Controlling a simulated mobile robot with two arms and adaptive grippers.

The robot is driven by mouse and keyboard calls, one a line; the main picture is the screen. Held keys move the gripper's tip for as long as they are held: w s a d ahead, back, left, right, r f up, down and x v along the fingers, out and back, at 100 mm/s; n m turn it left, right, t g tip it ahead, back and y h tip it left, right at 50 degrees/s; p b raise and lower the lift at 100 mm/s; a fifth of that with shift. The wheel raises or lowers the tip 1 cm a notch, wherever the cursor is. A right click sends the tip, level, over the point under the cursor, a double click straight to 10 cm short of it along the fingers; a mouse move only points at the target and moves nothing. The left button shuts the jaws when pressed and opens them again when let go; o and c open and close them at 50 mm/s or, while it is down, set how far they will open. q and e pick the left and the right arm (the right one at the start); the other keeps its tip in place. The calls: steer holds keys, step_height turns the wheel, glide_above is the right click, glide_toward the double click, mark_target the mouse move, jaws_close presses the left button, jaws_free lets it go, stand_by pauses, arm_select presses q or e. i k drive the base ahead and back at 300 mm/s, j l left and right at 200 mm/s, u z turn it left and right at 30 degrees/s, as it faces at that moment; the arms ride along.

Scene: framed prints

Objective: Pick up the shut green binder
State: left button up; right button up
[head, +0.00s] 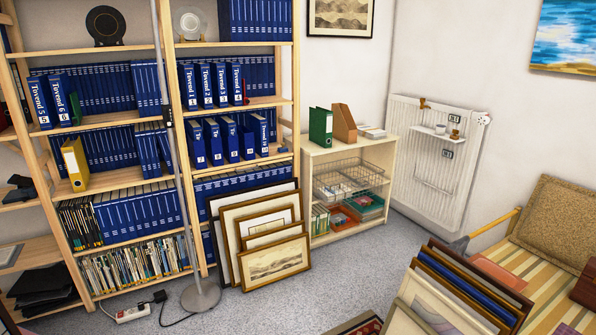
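A green binder (320,127) stands upright and shut on top of the low cream cabinet (348,154), near its left end. A brown magazine file (343,123) stands close beside it on the right. Neither my left nor my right gripper is in view.
Several framed prints (275,259) lean against the bookshelf and the cabinet's left side. More frames (459,290) stand in the right foreground by a striped seat (541,272). A floor lamp base (201,295) and a power strip (132,313) are on the floor. Grey carpet (335,275) lies open between.

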mark_target(322, 120)
steer(key=i, duration=1.95)
